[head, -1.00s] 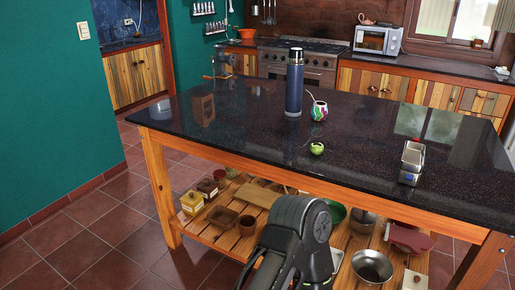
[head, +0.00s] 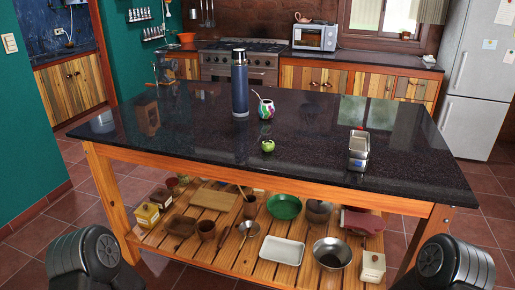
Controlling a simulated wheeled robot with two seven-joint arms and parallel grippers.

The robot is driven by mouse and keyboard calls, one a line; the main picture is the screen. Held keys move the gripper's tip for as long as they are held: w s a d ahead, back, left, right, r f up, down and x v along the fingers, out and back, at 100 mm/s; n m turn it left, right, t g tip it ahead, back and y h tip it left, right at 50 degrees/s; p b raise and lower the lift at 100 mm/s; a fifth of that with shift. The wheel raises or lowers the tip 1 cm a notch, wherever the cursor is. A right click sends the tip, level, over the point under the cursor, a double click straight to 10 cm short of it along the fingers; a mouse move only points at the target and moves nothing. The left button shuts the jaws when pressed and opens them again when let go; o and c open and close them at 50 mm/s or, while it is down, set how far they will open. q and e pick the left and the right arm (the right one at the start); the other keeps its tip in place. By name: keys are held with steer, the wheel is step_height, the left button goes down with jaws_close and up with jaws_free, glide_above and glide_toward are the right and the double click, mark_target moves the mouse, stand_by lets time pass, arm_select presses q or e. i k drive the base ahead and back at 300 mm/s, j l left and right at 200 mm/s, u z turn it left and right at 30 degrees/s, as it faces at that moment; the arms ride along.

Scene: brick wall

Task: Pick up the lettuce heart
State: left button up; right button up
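A small round green thing (head: 268,145) lies on the dark stone top of the kitchen island (head: 310,130), near its middle. It is too small to tell whether it is the lettuce heart, and nothing else in view looks like one. Nothing touches it. Dark rounded parts of my own arms show at the lower left and lower right, in front of the island. Neither of my grippers is in view, so their fingers cannot be seen.
A blue flask (head: 240,85) and a colourful cup (head: 266,109) stand behind the green thing. A metal container (head: 359,150) stands to its right. The lower wooden shelf (head: 255,265) holds bowls, jars and a tray. Much of the island top is bare.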

mark_target(268, 146)
steer(key=i+j+z, duration=0.25)
steer(key=z, duration=0.2)
steer(key=i+j+z, duration=0.2)
steer(key=j+z, duration=0.25)
